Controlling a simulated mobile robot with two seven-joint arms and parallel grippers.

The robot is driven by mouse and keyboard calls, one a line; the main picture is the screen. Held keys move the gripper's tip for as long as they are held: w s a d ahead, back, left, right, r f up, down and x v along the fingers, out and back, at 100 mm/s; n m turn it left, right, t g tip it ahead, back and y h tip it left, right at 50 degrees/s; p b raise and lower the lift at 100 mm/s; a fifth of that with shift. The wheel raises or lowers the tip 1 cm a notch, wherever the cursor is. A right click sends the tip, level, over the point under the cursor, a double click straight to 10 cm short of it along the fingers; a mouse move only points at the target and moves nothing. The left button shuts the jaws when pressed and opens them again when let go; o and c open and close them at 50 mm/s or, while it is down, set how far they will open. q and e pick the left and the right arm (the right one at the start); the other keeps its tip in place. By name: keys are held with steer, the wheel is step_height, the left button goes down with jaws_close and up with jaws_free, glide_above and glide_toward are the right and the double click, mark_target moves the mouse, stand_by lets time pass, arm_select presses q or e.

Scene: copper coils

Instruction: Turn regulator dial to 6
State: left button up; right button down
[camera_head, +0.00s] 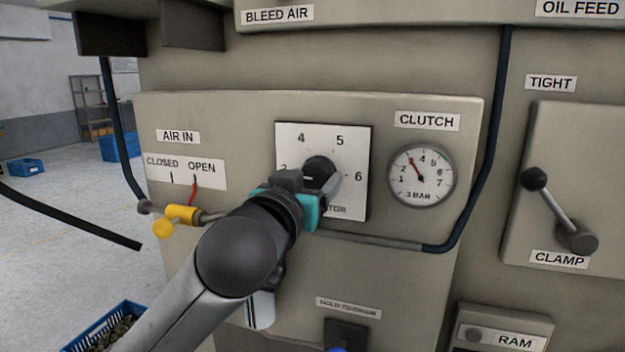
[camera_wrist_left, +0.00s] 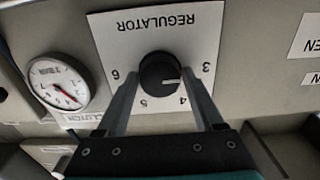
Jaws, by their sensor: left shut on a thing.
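The regulator dial (camera_head: 320,170) is a round black knob on a white numbered plate (camera_head: 347,200), partly hidden in the head view by my left gripper (camera_head: 322,182). In the wrist view, which sees it upside down, the dial (camera_wrist_left: 160,74) has a white pointer mark lying between 3 and 4. The 6 is on the opposite side of the plate. My left gripper's fingers (camera_wrist_left: 160,85) lie on either side of the dial and are shut on it. My right gripper is not in view.
The clutch gauge (camera_head: 421,176) is right of the plate, its needle near 3. A yellow air valve handle (camera_head: 182,214) sits to the left. A clamp lever with a black knob (camera_head: 534,179) stands at the far right. A pipe (camera_head: 370,241) runs below the plate.

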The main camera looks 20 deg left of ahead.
arm_select(q)
steer(key=c, duration=0.7)
steer(key=shift+c, duration=0.2)
